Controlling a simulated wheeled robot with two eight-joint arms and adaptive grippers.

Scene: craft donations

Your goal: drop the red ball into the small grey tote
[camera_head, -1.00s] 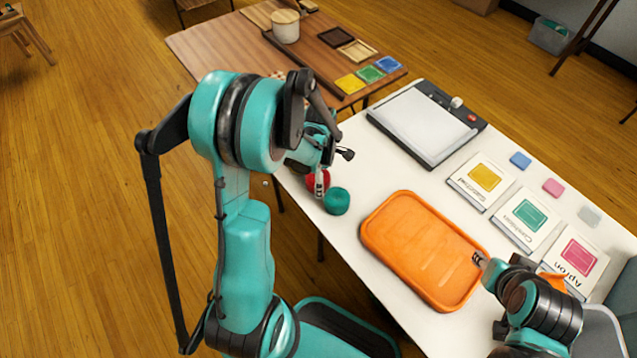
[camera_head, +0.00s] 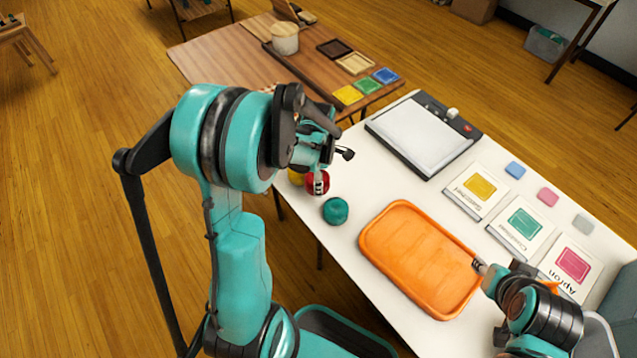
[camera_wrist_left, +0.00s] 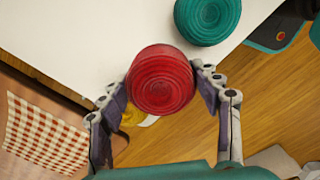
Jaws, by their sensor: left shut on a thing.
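The red ball (camera_head: 313,187) is at the table's left end. My left gripper (camera_head: 320,181) is shut on it. In the left wrist view the red ball (camera_wrist_left: 162,80) sits between the two fingers of the left gripper (camera_wrist_left: 163,92), over the table's edge. It looks a little above the table. My right gripper (camera_head: 478,265) is by the orange tray's right edge; its fingers are too small to read. A grey bin (camera_head: 547,45) stands on the floor at the far right, and a grey shape (camera_head: 622,296) is cut off at the right edge. I cannot tell which is the small grey tote.
A green ball (camera_head: 335,211) and a partly hidden yellow ball (camera_head: 296,177) are close to the red one. The orange tray (camera_head: 420,258) lies mid-table. Several cards and coloured blocks lie to the right, below the white board (camera_head: 423,131).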

